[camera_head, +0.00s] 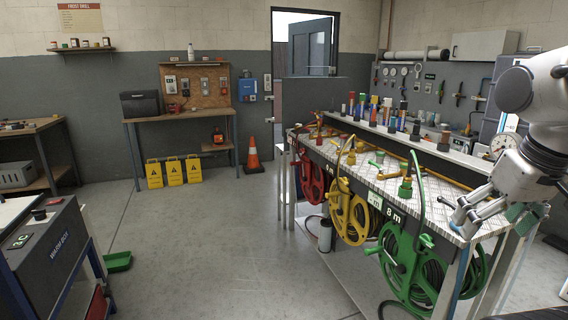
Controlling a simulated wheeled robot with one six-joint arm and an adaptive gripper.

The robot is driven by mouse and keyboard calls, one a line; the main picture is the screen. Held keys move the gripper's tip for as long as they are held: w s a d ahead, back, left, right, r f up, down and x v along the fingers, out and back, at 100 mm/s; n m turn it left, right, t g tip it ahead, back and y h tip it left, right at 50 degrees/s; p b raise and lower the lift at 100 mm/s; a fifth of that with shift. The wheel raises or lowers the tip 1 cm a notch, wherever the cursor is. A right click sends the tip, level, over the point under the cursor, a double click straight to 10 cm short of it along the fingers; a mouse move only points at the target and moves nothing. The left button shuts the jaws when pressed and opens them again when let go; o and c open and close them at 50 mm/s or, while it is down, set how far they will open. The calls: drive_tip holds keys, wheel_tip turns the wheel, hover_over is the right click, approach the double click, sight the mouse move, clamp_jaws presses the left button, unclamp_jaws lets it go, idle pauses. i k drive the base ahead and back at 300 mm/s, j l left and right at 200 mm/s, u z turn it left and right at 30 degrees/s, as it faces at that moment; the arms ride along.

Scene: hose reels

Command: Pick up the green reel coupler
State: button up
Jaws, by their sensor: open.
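The green reel (407,272) hangs on the front of the bench at its near end, wound with dark hose. A green hose (421,195) rises from it over the bench edge. A green coupler-like fitting (405,188) with a brownish top stands upright on the metal bench top near this hose. I cannot tell for sure whether it is the reel's own coupler. My gripper (459,215) is open over the near right corner of the bench, to the right of and apart from that fitting. A green piece (518,212) shows close beside my gripper, partly hidden.
A yellow reel (350,215) and a red reel (310,178) hang farther along the bench (372,178). Several coloured fittings stand on a raised shelf behind. An orange cone (253,157) and yellow signs (173,172) stand at the back.

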sight(407, 180)
drive_tip(key=i+l+z, duration=0.1)
drive_tip(key=i+z, duration=0.35)
drive_tip(key=i, duration=0.65)
